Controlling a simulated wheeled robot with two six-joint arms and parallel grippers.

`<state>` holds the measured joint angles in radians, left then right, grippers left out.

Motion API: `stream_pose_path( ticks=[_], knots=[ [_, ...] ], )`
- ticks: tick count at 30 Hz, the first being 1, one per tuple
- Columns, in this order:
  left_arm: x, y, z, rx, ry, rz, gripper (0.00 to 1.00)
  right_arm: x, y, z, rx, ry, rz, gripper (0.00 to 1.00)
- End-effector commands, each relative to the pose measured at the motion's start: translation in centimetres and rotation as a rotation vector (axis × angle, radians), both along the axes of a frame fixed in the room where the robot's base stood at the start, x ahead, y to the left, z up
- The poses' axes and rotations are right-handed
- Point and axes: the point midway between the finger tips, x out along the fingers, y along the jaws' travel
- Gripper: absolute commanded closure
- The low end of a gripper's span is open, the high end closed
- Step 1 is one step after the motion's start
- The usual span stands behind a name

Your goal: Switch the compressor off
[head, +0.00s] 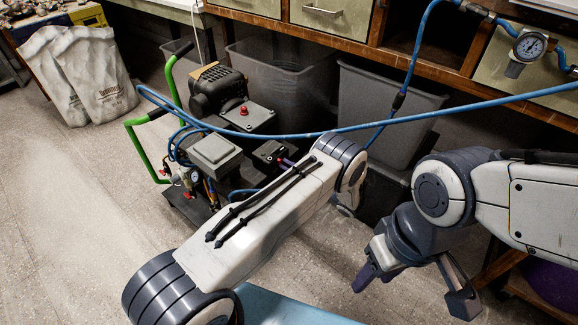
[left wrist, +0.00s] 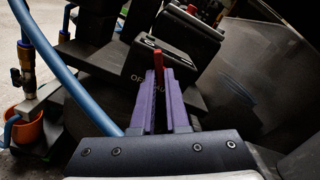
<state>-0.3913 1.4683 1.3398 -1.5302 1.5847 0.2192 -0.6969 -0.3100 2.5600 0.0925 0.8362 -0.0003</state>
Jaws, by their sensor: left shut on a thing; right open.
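The compressor (head: 213,150) stands on the floor at centre left, with green handles, a black motor and grey boxes. Its black switch box (head: 268,150) is near the middle of the head view and large in the left wrist view (left wrist: 172,48). A red lever (left wrist: 158,60) stands up from the box, between the purple fingertips of my left gripper (left wrist: 160,85), which is shut on it. Fingers partly cover white lettering below the lever; I cannot tell its setting. In the head view my forearm hides most of this gripper. My right gripper (head: 415,282) is open and empty at lower right.
A blue hose (head: 330,132) runs across above my left arm; part of it (left wrist: 62,80) passes left of the gripper. A red knob (head: 244,110) sits on another compressor box. Grey bins (head: 390,110) and a workbench stand behind. White sacks (head: 85,75) lean at left. Floor at left is clear.

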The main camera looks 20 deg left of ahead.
Motion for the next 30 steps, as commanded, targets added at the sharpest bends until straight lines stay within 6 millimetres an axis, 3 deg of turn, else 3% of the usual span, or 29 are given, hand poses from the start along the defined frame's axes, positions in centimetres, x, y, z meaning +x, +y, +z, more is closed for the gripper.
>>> stream_pose_path(
  ticks=[10, 26, 27, 29, 30],
  knots=[
    [-0.05, 0.02, -0.06, -0.047, -0.13, 0.0, 1.0, 0.0, 0.0, 0.12, 0.0, 0.0, 0.0, 0.5],
    [-0.07, 0.04, -0.07, -0.056, -0.152, 0.001, 1.0, 0.0, 0.0, 0.13, 0.0, 0.0, 0.0, 0.5],
    [-0.07, 0.04, -0.07, -0.055, -0.151, 0.001, 0.8, 0.0, 0.0, 0.13, 0.0, 0.0, 0.0, 0.5],
    [-0.07, 0.04, -0.07, -0.055, -0.151, 0.001, 0.57, 0.0, 0.0, 0.13, 0.0, 0.0, 0.0, 0.5],
    [-0.07, 0.03, -0.07, -0.055, -0.151, 0.001, 0.57, 0.0, 0.0, 0.13, 0.0, 0.0, 0.0, 0.5]
  ],
)
